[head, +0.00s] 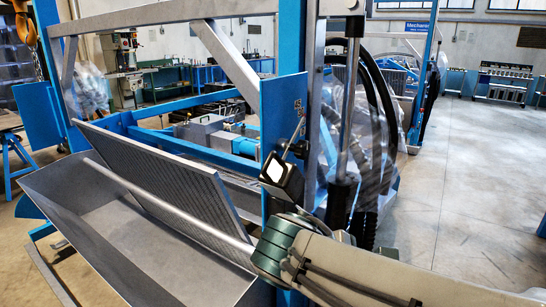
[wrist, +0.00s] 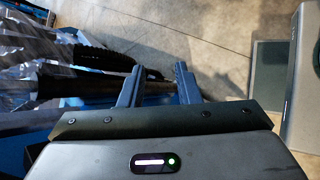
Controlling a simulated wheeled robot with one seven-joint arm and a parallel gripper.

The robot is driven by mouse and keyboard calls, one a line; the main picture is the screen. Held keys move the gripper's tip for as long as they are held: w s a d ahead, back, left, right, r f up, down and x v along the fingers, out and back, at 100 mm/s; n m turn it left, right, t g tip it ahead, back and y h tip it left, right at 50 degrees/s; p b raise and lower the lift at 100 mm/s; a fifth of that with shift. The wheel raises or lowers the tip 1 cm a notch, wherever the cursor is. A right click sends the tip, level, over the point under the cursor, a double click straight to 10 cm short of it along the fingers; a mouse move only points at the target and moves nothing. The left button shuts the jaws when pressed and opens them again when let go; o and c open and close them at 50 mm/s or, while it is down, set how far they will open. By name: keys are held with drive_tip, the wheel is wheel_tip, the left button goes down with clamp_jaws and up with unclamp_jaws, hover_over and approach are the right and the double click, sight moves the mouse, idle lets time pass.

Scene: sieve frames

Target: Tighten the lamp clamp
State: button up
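A small black box with a bright white face (head: 281,170), which may be the lamp, sits in the middle of the head view. A thin rod rises from it in front of the blue post (head: 283,110). I cannot make out the clamp for certain. My gripper (wrist: 158,73) shows in the wrist view with its two fingers apart. A dark rod (wrist: 75,86) runs in from the left and passes at the left finger; I cannot tell whether they touch. In the head view my arm comes in from the lower right, and its fingers cannot be made out.
A grey metal trough (head: 120,245) with a ribbed panel (head: 165,170) fills the lower left. Black hoses (head: 385,110) and plastic-wrapped parts stand right of the blue post. Open concrete floor (head: 460,190) lies at the right. A grey-green box edge (wrist: 303,85) stands at the wrist view's right.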

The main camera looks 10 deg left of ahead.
drive_tip(key=a+r+n+t, duration=0.7)
drive_tip(key=a+r+n, duration=0.25)
drive_tip(key=a, duration=0.35)
drive_tip(key=n+t+y, duration=0.2)
drive_tip(key=n+t, duration=0.2)
approach(268, 161)
drive_tip(key=p+x, duration=0.2)
drive_tip(key=x, duration=0.8)
drive_tip(key=shift+w+p, duration=0.15)
drive_tip(key=shift+p, duration=0.25)
clamp_jaws()
